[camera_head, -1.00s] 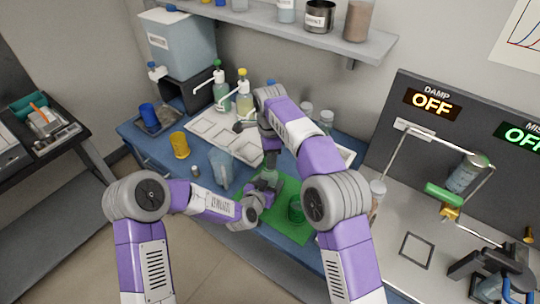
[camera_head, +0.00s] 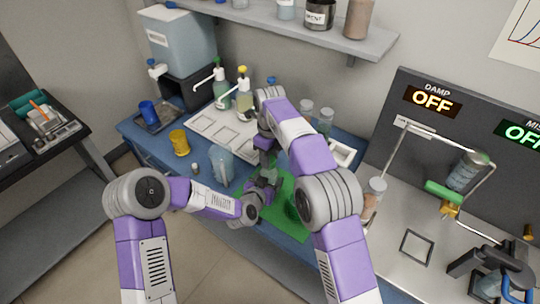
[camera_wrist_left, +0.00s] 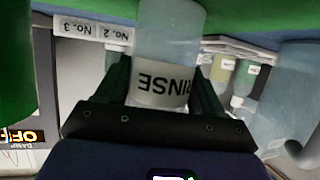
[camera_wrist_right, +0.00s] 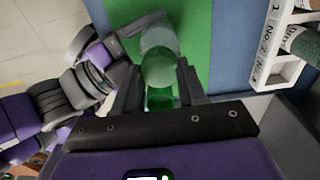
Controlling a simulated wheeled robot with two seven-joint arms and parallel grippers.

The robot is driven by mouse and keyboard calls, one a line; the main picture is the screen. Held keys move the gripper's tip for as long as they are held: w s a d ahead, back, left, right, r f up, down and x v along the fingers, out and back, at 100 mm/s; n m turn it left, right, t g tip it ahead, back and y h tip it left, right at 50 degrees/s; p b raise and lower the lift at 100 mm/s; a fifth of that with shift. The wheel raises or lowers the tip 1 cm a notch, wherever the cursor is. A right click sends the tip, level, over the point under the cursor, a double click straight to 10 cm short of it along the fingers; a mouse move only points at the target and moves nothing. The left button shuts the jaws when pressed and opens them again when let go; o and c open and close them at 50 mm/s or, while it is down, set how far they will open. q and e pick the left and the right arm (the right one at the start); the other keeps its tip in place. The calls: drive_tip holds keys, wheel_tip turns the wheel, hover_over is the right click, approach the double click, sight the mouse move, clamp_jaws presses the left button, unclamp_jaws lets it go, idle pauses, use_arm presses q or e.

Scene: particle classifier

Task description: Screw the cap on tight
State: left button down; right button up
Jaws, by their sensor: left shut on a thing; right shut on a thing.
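A clear bottle labelled RINSE (camera_wrist_left: 160,92) stands between the fingers of my left gripper (camera_wrist_left: 160,75), which is shut on it over the green mat (camera_head: 282,222). My right gripper (camera_wrist_right: 160,88) is shut on a small green piece (camera_wrist_right: 160,99), which appears to be the cap. A pale, round, translucent body (camera_wrist_right: 160,60) shows just beyond the right fingertips. In the head view my right gripper (camera_head: 266,172) is directly above my left gripper (camera_head: 256,194). The contact between cap and bottle is hidden, so I cannot tell how the cap sits.
A green round object (camera_head: 292,210) stands on the mat to the right of the grippers. A clear pitcher (camera_head: 221,165) and yellow cup (camera_head: 180,143) stand to the left. Pump bottles (camera_head: 243,95) stand in the white tray (camera_head: 212,125) behind. A jar (camera_head: 374,192) stands at the right.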

drive_tip(key=m, duration=0.5)
drive_tip(key=shift+s+f+m, duration=0.1)
drive_tip(key=shift+f+m, duration=0.05)
drive_tip(key=shift+m, duration=0.95)
drive_tip(key=o, duration=1)
drive_tip(key=shift+r, duration=0.2)
drive_tip(key=shift+r, duration=2.2)
drive_tip(key=shift+a, duration=0.1)
drive_tip(key=shift+c, duration=0.3)
